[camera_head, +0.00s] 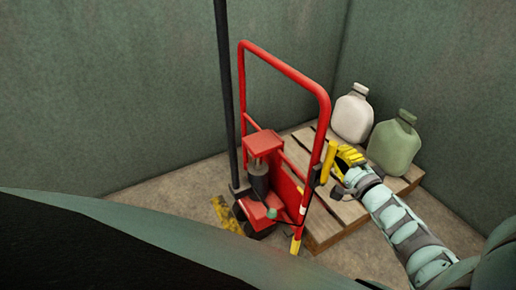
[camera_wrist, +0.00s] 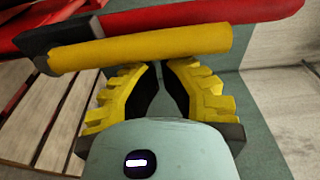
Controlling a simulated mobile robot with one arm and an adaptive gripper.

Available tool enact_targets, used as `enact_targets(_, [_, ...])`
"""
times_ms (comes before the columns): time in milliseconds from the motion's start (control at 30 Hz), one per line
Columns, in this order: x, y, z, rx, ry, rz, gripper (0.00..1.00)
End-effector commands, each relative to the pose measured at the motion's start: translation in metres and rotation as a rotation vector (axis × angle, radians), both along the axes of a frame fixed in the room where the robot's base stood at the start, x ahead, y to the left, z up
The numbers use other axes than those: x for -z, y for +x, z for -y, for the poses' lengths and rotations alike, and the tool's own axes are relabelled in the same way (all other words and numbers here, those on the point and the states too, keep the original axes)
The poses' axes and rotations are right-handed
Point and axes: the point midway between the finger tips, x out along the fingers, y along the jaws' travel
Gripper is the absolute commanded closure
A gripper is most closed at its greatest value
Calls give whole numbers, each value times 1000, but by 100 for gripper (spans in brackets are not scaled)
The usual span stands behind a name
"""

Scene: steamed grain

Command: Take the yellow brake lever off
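The yellow brake lever (camera_head: 329,161) stands on the right upright of the red hand truck (camera_head: 284,68) in the head view. In the wrist view the lever (camera_wrist: 150,48) crosses the upper picture beside a red tube, its left end by a dark bracket (camera_wrist: 62,36). My gripper (camera_head: 345,156), with yellow ridged fingers, is just right of the lever. In the wrist view my gripper (camera_wrist: 160,66) has its fingers converging towards the lever, with a narrow gap between the dark pads. The lever hides the fingertips, so contact is unclear.
A wooden pallet (camera_head: 327,228) lies behind and right of the truck. A white jug (camera_head: 352,117) and a green jug (camera_head: 394,147) stand on it. A dark vertical pole (camera_head: 225,90) rises at the left. Green walls close in the back and right.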

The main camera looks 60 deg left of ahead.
Motion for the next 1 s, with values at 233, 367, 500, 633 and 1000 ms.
enact_targets(233, [-2, -4, 0, -1, -2, 46, 100])
enact_targets(367, [-2, -6, 0, -1, -3, 65, 100])
enact_targets(500, [-3, -8, 0, 0, -6, 92, 100])
enact_targets(633, [-4, -13, 0, 0, -10, 139, 100])
enact_targets(1000, [-4, -39, -3, 2, -32, 433, 100])
